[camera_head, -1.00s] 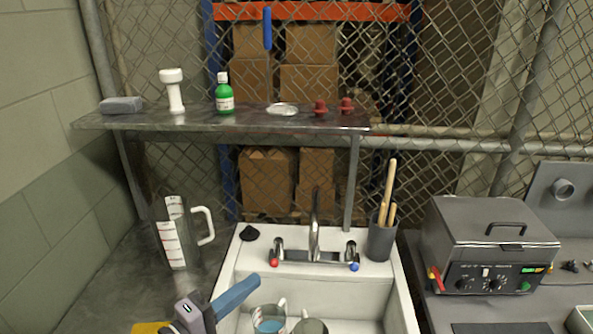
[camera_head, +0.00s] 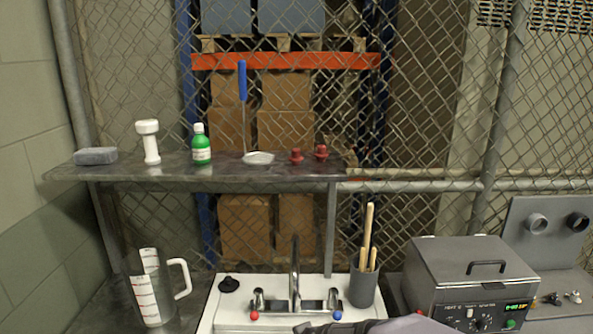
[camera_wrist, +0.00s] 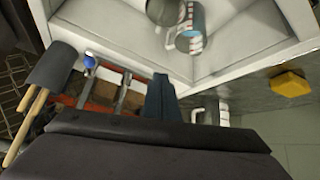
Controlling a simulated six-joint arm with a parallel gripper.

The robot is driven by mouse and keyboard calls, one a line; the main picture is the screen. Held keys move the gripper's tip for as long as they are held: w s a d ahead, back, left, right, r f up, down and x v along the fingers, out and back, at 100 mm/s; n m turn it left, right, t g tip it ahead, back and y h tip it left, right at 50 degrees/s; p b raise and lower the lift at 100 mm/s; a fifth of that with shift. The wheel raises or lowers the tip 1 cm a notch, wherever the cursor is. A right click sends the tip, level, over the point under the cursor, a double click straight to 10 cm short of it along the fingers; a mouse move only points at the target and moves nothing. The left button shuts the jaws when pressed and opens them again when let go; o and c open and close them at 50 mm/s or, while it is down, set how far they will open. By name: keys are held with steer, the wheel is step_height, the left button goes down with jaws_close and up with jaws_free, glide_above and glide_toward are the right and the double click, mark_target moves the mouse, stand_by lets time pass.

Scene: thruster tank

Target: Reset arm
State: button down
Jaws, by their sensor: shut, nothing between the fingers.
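My gripper (camera_wrist: 160,100) shows in the wrist view as two dark blue fingers pressed together, shut and empty. The fingers point toward the white sink (camera_wrist: 245,50), near its rim, and I cannot tell their height above it. In the head view only a dark and grey piece of my arm shows at the bottom edge, in front of the sink (camera_head: 222,312) and its faucet (camera_head: 295,280). The fingertips are not in view there.
A grey holder (camera_head: 362,285) with wooden sticks stands beside the faucet; a measuring pitcher (camera_head: 150,295) stands left. A metal shelf (camera_head: 225,178) carries a green bottle (camera_head: 201,148) and other items. A grey heater box (camera_head: 470,280) is right. Mugs (camera_wrist: 188,38) sit in the sink.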

steer(key=s+d+f+m+g+h, duration=0.1)
steer(key=s+d+f+m+g, duration=0.1)
steer(key=s+d, duration=0.5)
steer(key=s+d+f+m+g+h, duration=0.1)
steer(key=s+d+g, duration=0.4)
steer(key=s, duration=0.8)
steer(key=d+f+m, duration=0.1)
steer(key=d+m, duration=0.1)
steer(key=d, duration=0.1)
steer(key=shift+s+f+h, duration=0.4)
